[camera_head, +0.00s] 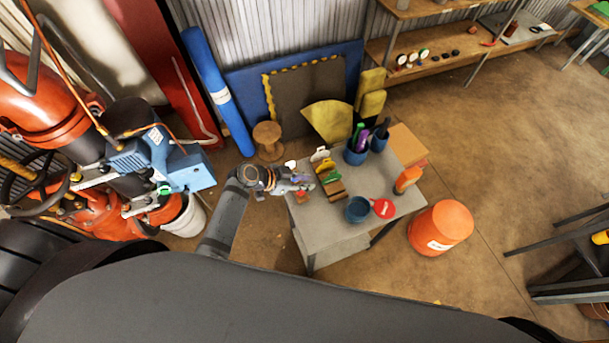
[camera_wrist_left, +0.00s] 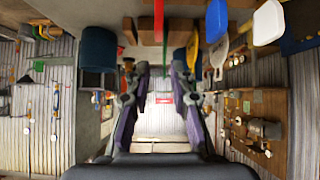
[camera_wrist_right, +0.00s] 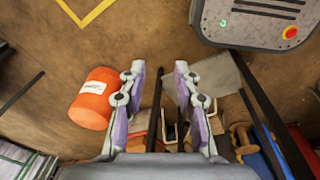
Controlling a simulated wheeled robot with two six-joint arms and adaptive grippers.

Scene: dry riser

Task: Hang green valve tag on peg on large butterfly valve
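My left gripper (camera_head: 303,183) is at the left edge of the grey table, close to a wooden rack (camera_head: 335,189) with coloured tags. In the left wrist view its fingers (camera_wrist_left: 158,85) are spread with nothing between them. A small green item (camera_head: 164,188) shows there. My right gripper (camera_wrist_right: 155,88) is open and empty.
The table (camera_head: 345,228) also holds a blue cup (camera_head: 357,210), a red round tag (camera_head: 383,208), an orange bottle (camera_head: 408,177) and tool holders. An orange bucket (camera_head: 440,228) stands right of it. A white bucket (camera_head: 187,215) stands below the pipework.

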